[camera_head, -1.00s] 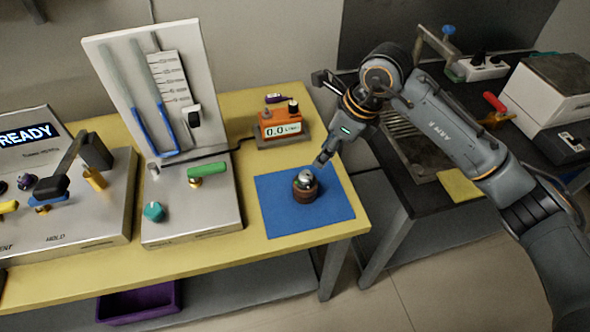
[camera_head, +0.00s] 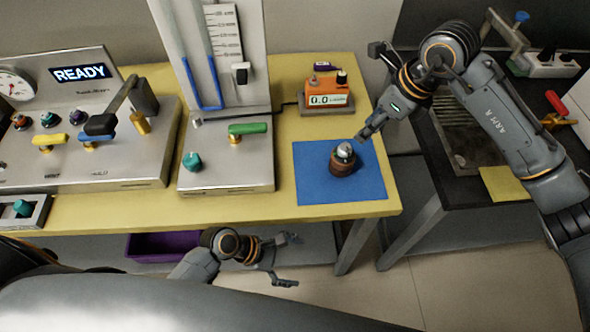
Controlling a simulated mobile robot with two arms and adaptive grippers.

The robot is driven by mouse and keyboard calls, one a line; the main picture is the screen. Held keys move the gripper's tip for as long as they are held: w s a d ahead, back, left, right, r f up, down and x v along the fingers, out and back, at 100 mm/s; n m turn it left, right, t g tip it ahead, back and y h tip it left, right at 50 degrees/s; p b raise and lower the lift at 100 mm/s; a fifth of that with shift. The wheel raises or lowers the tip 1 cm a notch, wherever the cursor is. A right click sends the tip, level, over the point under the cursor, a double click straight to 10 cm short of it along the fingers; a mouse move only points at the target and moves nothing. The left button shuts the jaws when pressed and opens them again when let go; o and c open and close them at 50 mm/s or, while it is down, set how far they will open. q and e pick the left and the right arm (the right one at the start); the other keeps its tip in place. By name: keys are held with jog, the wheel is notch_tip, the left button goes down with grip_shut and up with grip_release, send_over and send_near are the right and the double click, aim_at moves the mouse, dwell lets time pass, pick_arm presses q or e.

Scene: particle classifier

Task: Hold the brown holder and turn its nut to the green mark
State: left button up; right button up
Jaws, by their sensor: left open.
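The brown holder (camera_head: 342,168) stands upright on a blue mat (camera_head: 312,188) on the yellow table. A silvery rounded part (camera_head: 345,151), apparently the nut, sits on top of it. I cannot make out a green mark on it. My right gripper (camera_head: 364,135) is just behind and to the right of the holder, its fingers pointing down-left. Whether it touches the holder, or is open or shut, I cannot tell. My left gripper (camera_head: 291,261) is open and empty, in front of the table's front edge, lower left of the holder.
An orange meter (camera_head: 325,95) reading 0.0 stands behind the mat. A panel with a green-handled valve (camera_head: 248,128) and teal knob (camera_head: 192,161) is left of it. A READY console (camera_head: 85,130) is further left. A purple bin (camera_head: 160,247) is below the table.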

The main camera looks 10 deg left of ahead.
pick_arm(q)
jog(key=d+r+n+h, duration=0.3)
jog(key=d+r+n, duration=0.1)
jog(key=r, duration=1.2)
jog(key=n+t+y, duration=0.2)
jog(key=n+t, duration=0.2)
jog(key=t, duration=0.3)
send_near(332, 164)
jog(key=shift+s+a+r, duration=0.25)
jog(key=shift+s+a, duration=0.05)
jog(key=shift+s, duration=0.25)
jog(key=shift+w+n, duration=0.25)
jog(key=shift+n, duration=0.05)
jog(key=x, duration=1.3)
jog(key=shift+w+d, duration=0.1)
jog(key=shift+d, duration=0.15)
grip_shut()
